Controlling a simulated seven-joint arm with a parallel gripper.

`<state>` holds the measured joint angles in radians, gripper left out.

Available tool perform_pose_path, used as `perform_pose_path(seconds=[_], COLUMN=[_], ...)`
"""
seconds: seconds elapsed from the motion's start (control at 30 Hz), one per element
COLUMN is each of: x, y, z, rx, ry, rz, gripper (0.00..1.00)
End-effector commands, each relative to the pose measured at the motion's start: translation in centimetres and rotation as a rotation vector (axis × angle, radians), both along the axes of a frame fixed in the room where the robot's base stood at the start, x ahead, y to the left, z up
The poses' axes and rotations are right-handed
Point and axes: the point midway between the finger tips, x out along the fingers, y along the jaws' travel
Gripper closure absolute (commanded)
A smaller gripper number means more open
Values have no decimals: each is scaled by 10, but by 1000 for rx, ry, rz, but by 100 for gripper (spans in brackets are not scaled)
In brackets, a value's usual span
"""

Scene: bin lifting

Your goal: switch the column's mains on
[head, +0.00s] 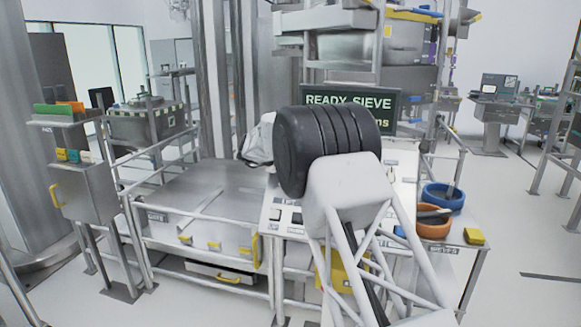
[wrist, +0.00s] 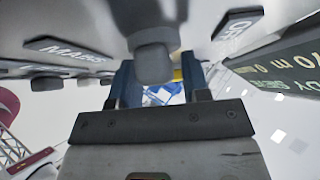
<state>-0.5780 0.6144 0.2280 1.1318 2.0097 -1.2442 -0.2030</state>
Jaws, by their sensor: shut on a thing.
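In the wrist view a plate lettered MAINS (wrist: 70,52) is fixed on a grey panel (wrist: 85,15) at the upper left. A rounded grey knob (wrist: 153,64) hangs from the panel at the top centre. My gripper (wrist: 158,76) has its two blue fingers on either side of this knob and is shut on it. A second dark plate (wrist: 238,22) to the right has short lettering that I cannot read surely. In the head view my own arm hides the gripper and the knob at the console (head: 285,218).
A dark display (head: 348,101) reading READY SIEVE stands behind my arm; it also shows at the right of the wrist view (wrist: 290,70). A blue bowl (head: 443,196) and an orange bowl (head: 433,226) sit right of the console. A steel table (head: 205,200) with rails lies left.

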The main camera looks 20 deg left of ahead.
Motion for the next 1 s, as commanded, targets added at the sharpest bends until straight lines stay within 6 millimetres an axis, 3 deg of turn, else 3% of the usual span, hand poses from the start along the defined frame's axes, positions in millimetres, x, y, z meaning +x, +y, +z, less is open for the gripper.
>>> perform_pose_path(seconds=[0.4,0.43,0.47,1.0], x=[0,0,0,-7], y=[2,2,2,9], z=[-1,-1,-1,7], rx=[7,7,7,7], ry=[0,0,0,-1], rz=[-2,-2,-2,-3], gripper=[81,52,49,49])
